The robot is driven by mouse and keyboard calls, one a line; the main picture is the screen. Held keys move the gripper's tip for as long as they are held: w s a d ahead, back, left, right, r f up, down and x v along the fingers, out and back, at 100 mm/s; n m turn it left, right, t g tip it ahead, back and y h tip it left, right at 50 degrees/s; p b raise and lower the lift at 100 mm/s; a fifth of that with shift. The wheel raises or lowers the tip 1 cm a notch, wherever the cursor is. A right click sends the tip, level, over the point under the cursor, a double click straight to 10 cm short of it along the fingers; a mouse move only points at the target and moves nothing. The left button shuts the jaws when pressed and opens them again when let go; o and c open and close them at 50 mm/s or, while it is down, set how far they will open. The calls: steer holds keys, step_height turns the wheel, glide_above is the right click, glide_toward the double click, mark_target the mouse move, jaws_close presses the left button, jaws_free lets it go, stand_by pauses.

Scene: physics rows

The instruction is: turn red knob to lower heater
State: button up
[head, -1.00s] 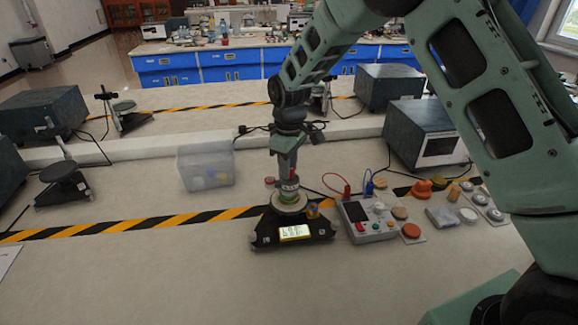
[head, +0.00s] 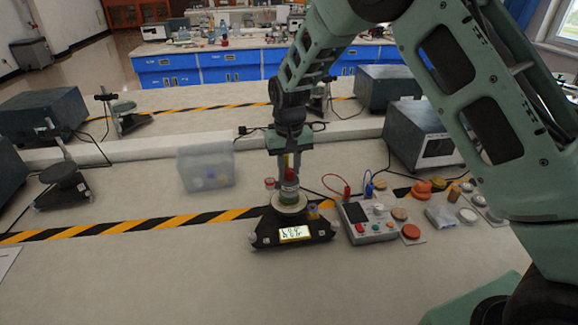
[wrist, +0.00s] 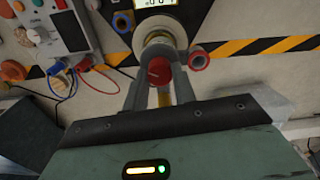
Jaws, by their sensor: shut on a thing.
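The red knob (wrist: 159,71) sits between my two fingers in the wrist view. My gripper (head: 288,170) is shut on it and points down in the head view. In the wrist view the plate (wrist: 160,36) lies just beyond the fingertips. The fingers hide part of the knob in the head view.
A clear bin (head: 206,168) stands left. The front of the bench is clear.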

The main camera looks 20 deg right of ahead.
mark_target(289, 170)
steer(key=shift+r+m, duration=0.1)
steer(key=shift+m, duration=0.3)
steer(key=o, duration=1)
step_height(289, 170, up, 17)
steer(key=b, duration=0.2)
steer(key=shift+r+b, duration=0.2)
steer(key=shift+b, duration=0.15)
